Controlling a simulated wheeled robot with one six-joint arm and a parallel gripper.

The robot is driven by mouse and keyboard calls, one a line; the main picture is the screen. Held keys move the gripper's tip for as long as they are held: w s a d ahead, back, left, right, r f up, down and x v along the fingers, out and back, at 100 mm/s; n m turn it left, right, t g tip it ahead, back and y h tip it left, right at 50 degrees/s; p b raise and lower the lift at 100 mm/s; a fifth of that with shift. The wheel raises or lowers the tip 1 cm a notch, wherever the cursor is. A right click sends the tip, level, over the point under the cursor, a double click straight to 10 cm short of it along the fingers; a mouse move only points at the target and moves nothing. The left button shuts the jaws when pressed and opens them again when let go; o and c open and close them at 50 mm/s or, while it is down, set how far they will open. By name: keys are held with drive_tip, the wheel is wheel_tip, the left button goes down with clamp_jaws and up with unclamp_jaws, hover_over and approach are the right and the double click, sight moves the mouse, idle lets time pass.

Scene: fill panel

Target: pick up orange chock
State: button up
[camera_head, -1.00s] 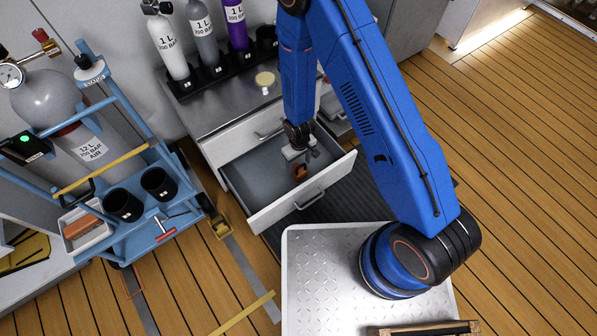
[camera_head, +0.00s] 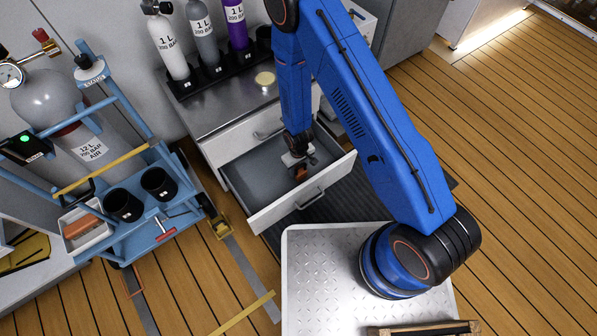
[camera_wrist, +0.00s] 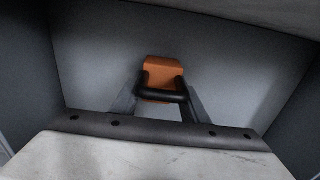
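The orange chock (camera_head: 301,173) lies inside the open drawer (camera_head: 262,218), close below my gripper (camera_head: 304,163).
The drawer walls are close around my gripper. The cabinet top (camera_head: 225,108) above holds a rack of small cylinders (camera_head: 203,32). A blue cart (camera_head: 180,232) with black cups stands at left. A white tray (camera_head: 98,240) there holds another orange item (camera_head: 80,226).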

drive_tip(key=c, duration=0.5)
drive_tip(key=shift+o, duration=0.2)
